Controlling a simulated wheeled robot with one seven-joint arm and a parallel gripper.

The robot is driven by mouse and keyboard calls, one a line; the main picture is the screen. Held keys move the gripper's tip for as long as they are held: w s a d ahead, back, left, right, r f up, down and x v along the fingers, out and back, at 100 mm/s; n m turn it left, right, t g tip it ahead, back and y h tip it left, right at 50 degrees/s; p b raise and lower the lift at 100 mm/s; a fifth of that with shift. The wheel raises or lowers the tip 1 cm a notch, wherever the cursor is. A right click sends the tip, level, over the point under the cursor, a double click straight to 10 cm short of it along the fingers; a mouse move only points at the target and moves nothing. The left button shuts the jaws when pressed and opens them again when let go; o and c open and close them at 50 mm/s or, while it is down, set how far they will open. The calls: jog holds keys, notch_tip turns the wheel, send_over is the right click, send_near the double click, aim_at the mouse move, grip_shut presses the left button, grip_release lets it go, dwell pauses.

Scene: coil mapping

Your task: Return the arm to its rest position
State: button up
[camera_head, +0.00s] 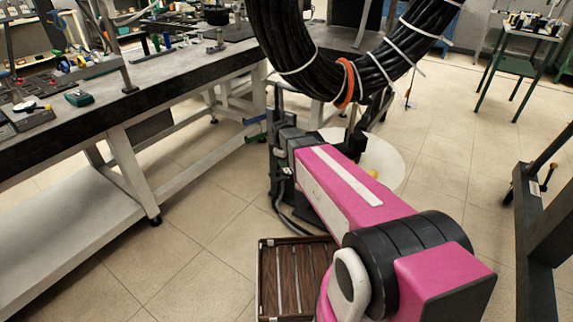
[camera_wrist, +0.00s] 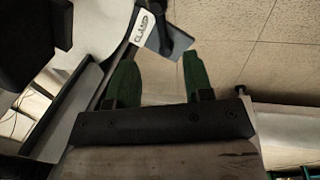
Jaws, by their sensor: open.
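My pink arm (camera_head: 345,185) reaches from the lower right toward the workbench. My gripper (camera_head: 254,128) is at its far end, beside the bench leg and below and left of the coil. In the wrist view my gripper (camera_wrist: 160,62) shows two green fingers spread apart, with nothing between them. A thick black cable coil (camera_head: 292,50) with white ties and an orange band hangs at the top of the head view. Its upper part is cut off by the frame.
A long workbench (camera_head: 60,130) with tools on top runs along the left. A round white base (camera_head: 385,160) stands on the floor behind my arm. A slatted wooden tray (camera_head: 268,285) is at the bottom. A dark frame (camera_head: 535,220) stands at right.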

dwell(0.4)
jog(key=s+d+r+m+g, duration=0.1)
jog(key=s+d+m, duration=0.4)
jog(key=s, duration=0.4)
jog(key=s+d+r+m+y, duration=0.1)
jog(key=s+d+m, duration=0.5)
jog(key=s, duration=0.4)
jog(key=shift+s+d+r+g, duration=0.25)
jog(key=shift+d+r+g, duration=0.15)
jog(key=shift+d, duration=0.1)
